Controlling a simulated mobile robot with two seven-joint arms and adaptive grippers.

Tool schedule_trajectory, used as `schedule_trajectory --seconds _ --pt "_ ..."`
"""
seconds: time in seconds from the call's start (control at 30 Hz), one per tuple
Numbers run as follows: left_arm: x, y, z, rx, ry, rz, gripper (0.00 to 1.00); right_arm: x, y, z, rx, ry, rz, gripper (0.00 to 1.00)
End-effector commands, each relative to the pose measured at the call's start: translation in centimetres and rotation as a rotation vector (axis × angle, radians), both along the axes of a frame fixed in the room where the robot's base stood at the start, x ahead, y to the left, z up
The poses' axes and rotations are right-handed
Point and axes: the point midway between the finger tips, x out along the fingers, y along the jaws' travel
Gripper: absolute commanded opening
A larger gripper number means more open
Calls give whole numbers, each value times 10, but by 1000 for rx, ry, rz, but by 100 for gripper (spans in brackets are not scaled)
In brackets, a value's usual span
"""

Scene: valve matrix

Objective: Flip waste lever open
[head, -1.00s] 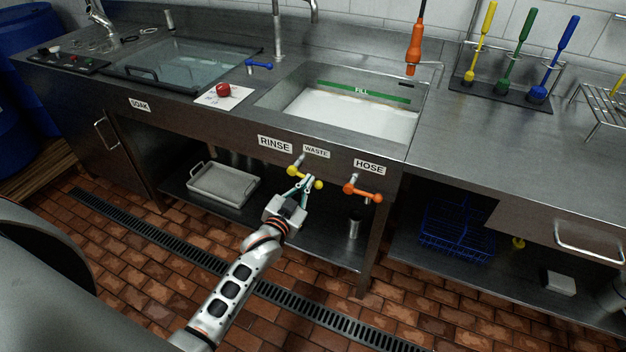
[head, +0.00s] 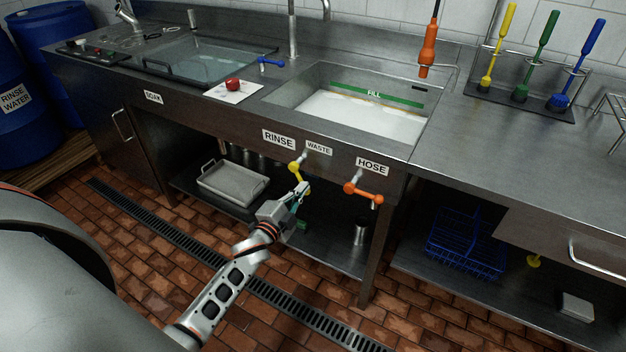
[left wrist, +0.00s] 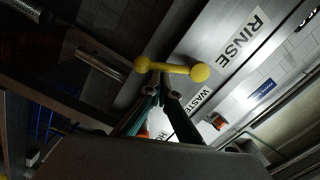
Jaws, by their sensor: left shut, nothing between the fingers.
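The yellow waste lever (head: 298,175) hangs from the sink's front panel below the WASTE label (head: 318,148). It slants down to the right, with a round knob at each end. In the left wrist view the lever (left wrist: 172,69) crosses just beyond my fingers. My left gripper (head: 302,189) is shut and empty, with its fingertips at the lever's lower end. In the left wrist view the tips of my left gripper (left wrist: 157,84) look close to the bar; I cannot tell whether they touch it. The fingers partly hide the lower knob in the head view. My right gripper is not in view.
The orange hose lever (head: 363,192) sits close to the right of my left gripper. The sink basin (head: 370,115) is above. A grey tray (head: 232,184) and a metal cup (head: 361,232) stand on the shelf below.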

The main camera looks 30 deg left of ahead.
Motion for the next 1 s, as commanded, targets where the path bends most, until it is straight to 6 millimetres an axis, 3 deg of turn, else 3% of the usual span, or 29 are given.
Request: schedule_trajectory --seconds 0.1,0.5,1.0 --pt "-1 7 -11 104 2 0 0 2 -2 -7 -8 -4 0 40" --pt "0 21 -15 360 -9 1 0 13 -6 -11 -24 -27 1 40" --pt "1 26 -13 440 -15 1 0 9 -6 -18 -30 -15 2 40"
